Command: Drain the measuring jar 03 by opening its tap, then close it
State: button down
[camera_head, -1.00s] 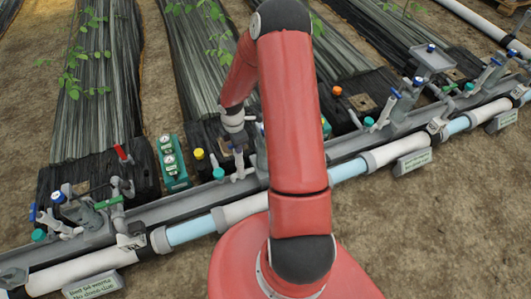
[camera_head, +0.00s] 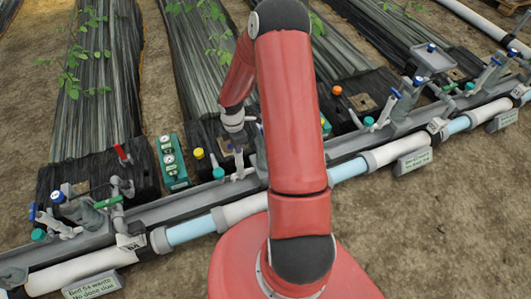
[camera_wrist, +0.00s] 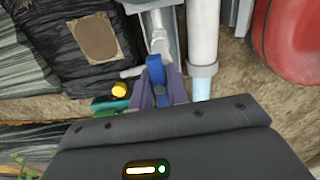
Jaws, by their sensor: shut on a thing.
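In the wrist view, the two purple fingers of my gripper (camera_wrist: 160,92) are closed around a blue tap handle (camera_wrist: 155,68). A pale grey pipe fitting (camera_wrist: 158,35) lies just beyond it, over the grey channel. In the head view, my gripper (camera_head: 238,152) is low at the middle station, partly hidden by its own wrist. I cannot make out a jar number there, and my arm covers much of that station. Whether the tap is open or shut, and the jar's liquid level, cannot be told.
A yellow-capped bottle (camera_head: 199,154) and a green gauge box (camera_head: 172,162) stand left of my gripper. A capped jar (camera_head: 77,208) is at the left station; more jars (camera_head: 410,92) stand at right. The white pipe (camera_head: 240,210) runs along the front.

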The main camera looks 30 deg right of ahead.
jog(key=m, duration=0.1)
jog(key=m+b, duration=0.1)
jog(key=m, duration=0.2)
jog(key=shift+f+b, duration=0.25)
jog(key=shift+b, duration=0.1)
jog(key=m+b, duration=0.1)
jog(key=m, duration=0.4)
jog(key=shift+b, duration=0.3)
jog(key=m+b, duration=0.1)
jog(key=m, duration=0.3)
jog(key=shift+m, duration=0.3)
jog(key=m, duration=0.3)
jog(key=m+b, duration=0.1)
jog(key=m, duration=0.1)
jog(key=shift+r, duration=0.25)
jog(key=c, duration=1.3)
grip_release()
